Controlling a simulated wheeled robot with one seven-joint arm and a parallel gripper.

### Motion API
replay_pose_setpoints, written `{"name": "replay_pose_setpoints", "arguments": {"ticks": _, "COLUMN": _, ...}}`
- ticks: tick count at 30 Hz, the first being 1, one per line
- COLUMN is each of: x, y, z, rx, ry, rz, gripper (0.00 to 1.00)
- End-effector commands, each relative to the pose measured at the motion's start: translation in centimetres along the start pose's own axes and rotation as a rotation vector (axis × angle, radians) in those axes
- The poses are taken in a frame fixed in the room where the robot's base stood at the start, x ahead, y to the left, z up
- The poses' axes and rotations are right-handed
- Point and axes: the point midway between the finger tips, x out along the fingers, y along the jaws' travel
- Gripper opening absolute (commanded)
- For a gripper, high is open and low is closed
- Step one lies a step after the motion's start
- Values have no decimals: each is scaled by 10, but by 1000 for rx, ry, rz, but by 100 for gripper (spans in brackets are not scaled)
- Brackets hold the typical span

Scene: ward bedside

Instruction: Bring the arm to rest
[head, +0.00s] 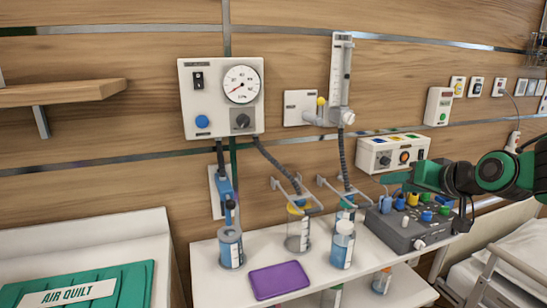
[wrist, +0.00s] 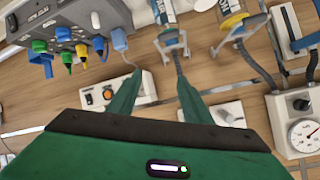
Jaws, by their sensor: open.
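My gripper (head: 392,179) is at the right in the head view, green, reaching in from the right edge above the grey connector box. In the wrist view its two green fingers (wrist: 158,98) stand apart with nothing between them. The gripper is open and empty. Part of the grey box behind it is hidden in the head view.
The grey box (head: 397,229) with coloured plugs stands on the white shelf (head: 212,276). Several bottles, including a white-capped bottle (head: 342,245), and a purple tray (head: 279,280) are there. A gauge panel (head: 222,97) and a flowmeter (head: 340,75) are on the wall.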

Motion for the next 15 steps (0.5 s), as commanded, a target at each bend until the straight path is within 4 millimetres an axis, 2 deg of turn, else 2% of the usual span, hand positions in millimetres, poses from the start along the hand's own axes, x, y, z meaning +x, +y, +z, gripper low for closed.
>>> {"name": "replay_pose_setpoints", "arguments": {"ticks": 1, "x": -9, "y": 16, "z": 21, "rx": -1, "ry": -70, "rz": 55, "gripper": 45}}
{"name": "replay_pose_setpoints", "arguments": {"ticks": 5, "x": -42, "y": 60, "z": 82, "rx": 24, "ry": -277, "rz": 207, "gripper": 45}}
{"name": "replay_pose_setpoints", "arguments": {"ticks": 9, "x": -95, "y": 96, "z": 145, "rx": 94, "ry": -497, "rz": 359, "gripper": 45}}
{"name": "replay_pose_setpoints", "arguments": {"ticks": 12, "x": -137, "y": 112, "z": 185, "rx": 164, "ry": -641, "rz": 451, "gripper": 45}}
{"name": "replay_pose_setpoints", "arguments": {"ticks": 15, "x": -175, "y": 118, "z": 216, "rx": 234, "ry": -757, "rz": 520, "gripper": 45}}
